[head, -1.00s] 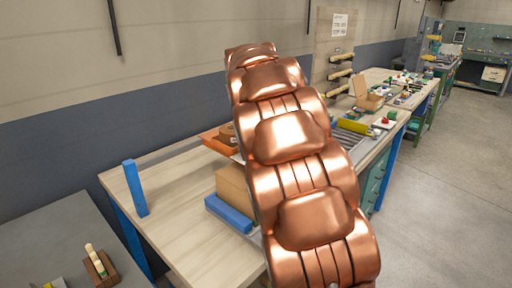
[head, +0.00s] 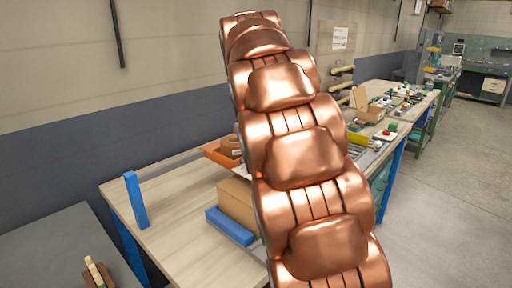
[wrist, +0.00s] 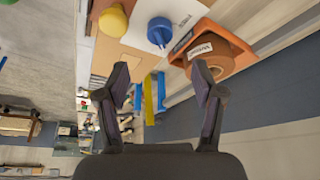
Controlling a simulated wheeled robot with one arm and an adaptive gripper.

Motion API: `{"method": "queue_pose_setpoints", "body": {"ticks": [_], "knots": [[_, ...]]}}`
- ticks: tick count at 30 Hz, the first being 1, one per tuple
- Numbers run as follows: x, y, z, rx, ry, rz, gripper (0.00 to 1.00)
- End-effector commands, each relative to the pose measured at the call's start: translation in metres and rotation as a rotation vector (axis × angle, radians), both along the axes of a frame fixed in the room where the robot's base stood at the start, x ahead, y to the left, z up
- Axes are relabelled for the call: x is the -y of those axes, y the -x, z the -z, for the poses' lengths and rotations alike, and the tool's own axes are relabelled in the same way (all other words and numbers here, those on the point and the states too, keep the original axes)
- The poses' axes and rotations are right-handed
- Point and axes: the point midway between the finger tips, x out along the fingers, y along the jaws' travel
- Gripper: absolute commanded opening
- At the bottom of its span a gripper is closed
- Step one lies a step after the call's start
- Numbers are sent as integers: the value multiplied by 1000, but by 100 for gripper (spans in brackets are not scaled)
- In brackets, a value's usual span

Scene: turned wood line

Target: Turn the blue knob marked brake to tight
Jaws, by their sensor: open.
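A blue knob (wrist: 160,32) with a narrow pointed end shows near the top of the wrist view, on a pale panel. A small dark label lies beside it; its wording is too small to read. My gripper (wrist: 167,80) is open and empty, its two dark fingers spread wide. The knob lies beyond the fingertips, between their lines in the picture and apart from both. A yellow knob (wrist: 113,20) is left of the blue one. In the head view my copper arm covers the middle of the bench, and neither knob can be made out.
An orange tray (wrist: 244,36) with a labelled brown roll (wrist: 213,62) lies close right of the blue knob. In the head view, a cardboard box (head: 236,203), a blue block (head: 229,226) and a blue post (head: 136,200) are on the wooden bench (head: 175,235). Floor is clear at right.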

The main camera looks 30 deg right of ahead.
Motion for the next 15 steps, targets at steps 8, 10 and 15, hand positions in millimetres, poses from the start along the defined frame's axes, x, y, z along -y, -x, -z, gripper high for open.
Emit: {"method": "queue_pose_setpoints", "body": {"ticks": [8, 10, 15], "knots": [[-5, 5, -16, -2, -1, 0, 68], [-5, 6, -17, -3, 0, 1, 68], [-5, 6, -17, -3, 0, 1, 68]]}}
